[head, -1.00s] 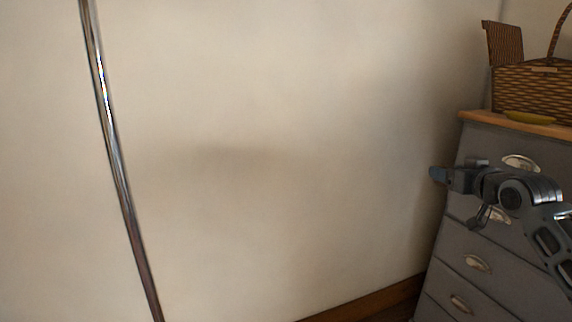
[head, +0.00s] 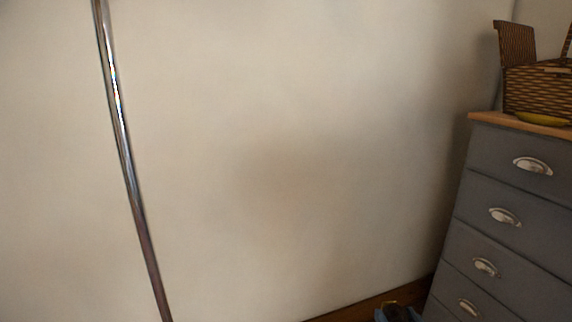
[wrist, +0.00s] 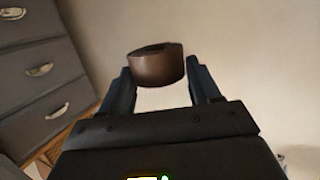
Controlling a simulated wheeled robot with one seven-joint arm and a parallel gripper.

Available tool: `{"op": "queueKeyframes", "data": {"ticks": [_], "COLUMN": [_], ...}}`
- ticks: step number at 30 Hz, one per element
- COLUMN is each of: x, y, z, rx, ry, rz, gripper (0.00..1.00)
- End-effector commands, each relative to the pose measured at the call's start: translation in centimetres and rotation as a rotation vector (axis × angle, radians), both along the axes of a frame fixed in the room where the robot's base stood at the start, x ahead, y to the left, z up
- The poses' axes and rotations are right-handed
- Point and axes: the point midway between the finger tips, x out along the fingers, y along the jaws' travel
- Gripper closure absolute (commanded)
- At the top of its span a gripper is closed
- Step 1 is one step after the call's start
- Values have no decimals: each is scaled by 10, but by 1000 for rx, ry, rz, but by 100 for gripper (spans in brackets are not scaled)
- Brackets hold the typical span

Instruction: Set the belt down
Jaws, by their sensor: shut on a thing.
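The belt (wrist: 157,68) is a brown, rolled-up leather coil. In the wrist view it sits between the two dark fingers of my gripper (wrist: 160,78), which is shut on it near the fingertips. In the head view only the tips of my gripper (head: 397,315) show at the bottom edge, low in front of the wall and left of the dresser. A dark shape with a small gold glint between them seems to be the belt. What lies under the belt is hidden.
A grey dresser (head: 480,185) with metal cup handles stands at the right. On its wooden top are a wicker basket (head: 535,90) and a yellow-green dish (head: 541,119). A shiny metal pole (head: 125,150) rises at the left. The bare wall (head: 290,150) fills the middle.

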Motion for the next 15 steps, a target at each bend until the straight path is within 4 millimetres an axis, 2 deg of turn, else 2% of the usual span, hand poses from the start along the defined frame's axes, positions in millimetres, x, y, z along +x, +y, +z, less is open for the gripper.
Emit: {"op": "queueKeyframes", "data": {"ticks": [1, 7, 15], "x": [-13, -52, -76], "y": [3, 14, 17], "z": [-11, -40, -56], "rx": [5, 3, 1], "ry": [4, 3, -1], "rz": [-4, -4, -4], "gripper": [78, 78, 78]}}
